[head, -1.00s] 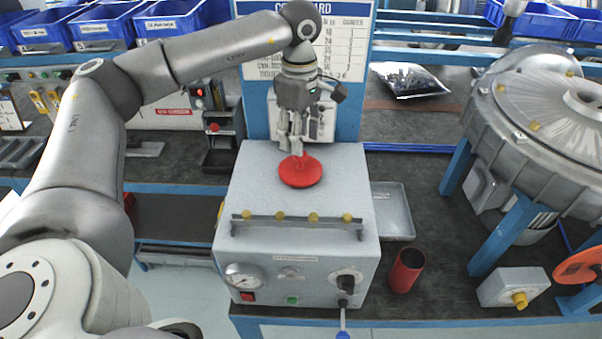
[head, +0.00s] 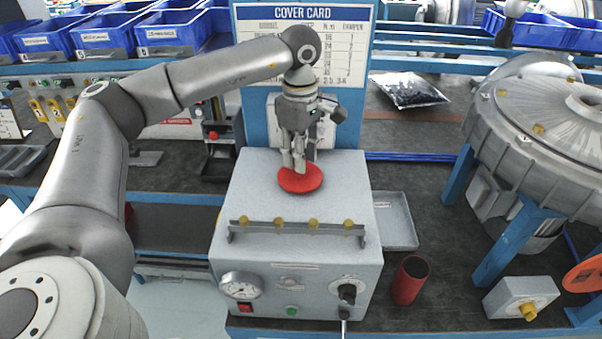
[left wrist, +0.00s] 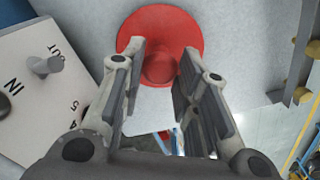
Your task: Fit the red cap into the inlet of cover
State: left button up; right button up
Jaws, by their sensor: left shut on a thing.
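The red cap (head: 300,180), a round disc with a central knob, lies on top of the grey box (head: 255,180). In the left wrist view, the red cap (left wrist: 160,28) has its knob between the two fingers. My left gripper (head: 294,166) points down and is shut on the knob; its fingers hide the knob in the head view. The left gripper (left wrist: 160,85) also shows in the left wrist view. The grey round cover (head: 540,115) of the blower stands at the right, with its inlet (head: 590,103) partly cut by the picture edge. My right gripper is not seen.
The box has a front rail with several yellow knobs (head: 313,222). A red cylinder (head: 408,281) and a grey tray (head: 397,222) stand right of it. A small box with a yellow knob (head: 521,298) and blue legs (head: 508,240) sit below the cover.

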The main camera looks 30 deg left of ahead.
pick_arm(q)
jog(key=shift+r, duration=0.25)
jog(key=shift+w+r+p, duration=0.1)
jog(key=shift+r+p, duration=0.15)
jog(key=shift+p, duration=0.15)
jog(key=shift+r+p, duration=0.65)
jog(key=shift+r, duration=0.75)
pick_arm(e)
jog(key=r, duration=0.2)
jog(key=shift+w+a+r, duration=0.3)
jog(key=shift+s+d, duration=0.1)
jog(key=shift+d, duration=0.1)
